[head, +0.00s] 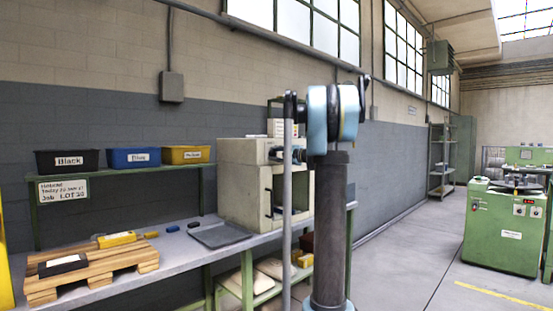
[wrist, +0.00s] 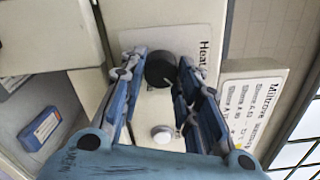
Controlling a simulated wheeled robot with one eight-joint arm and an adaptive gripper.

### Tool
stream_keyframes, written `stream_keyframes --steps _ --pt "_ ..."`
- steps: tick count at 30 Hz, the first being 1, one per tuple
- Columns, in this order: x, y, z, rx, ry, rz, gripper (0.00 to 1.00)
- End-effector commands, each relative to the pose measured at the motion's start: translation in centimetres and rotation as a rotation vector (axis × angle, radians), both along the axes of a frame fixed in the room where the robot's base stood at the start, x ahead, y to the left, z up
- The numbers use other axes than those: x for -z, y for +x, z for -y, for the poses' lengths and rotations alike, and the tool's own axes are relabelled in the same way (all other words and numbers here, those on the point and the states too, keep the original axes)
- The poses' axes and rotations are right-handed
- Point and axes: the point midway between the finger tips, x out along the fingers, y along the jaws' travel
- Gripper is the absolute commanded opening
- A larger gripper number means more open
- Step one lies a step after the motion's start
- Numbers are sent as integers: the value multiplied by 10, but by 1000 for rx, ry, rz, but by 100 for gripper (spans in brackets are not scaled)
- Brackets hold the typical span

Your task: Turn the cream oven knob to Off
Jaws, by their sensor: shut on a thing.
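The cream oven (head: 238,190) stands on the bench in the head view, with its front panel facing right. In the wrist view a round black knob (wrist: 160,69) sits on its cream panel beside printing that begins "Heat". My gripper (wrist: 161,63) is shut on this black knob, with one blue finger on each side. A smaller white or cream round knob or button (wrist: 162,134) sits below it, between the lower parts of the fingers and not held. The knob's pointer and any Off mark cannot be made out. In the head view my arm partly hides the panel.
A white label sheet (wrist: 250,100) is right of the panel. A blue item (wrist: 40,128) lies at lower left. In the head view a dark flat tray (head: 220,236) lies left of the oven, and a wooden pallet (head: 95,270) stands farther left.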

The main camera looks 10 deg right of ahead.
Motion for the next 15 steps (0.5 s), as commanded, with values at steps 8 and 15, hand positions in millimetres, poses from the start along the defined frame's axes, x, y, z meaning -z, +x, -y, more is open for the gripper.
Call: stream_keyframes --steps 8,15 --pt "1 -1 -1 -2 -216 154 6" --pt "2 -1 0 -2 -397 284 5"
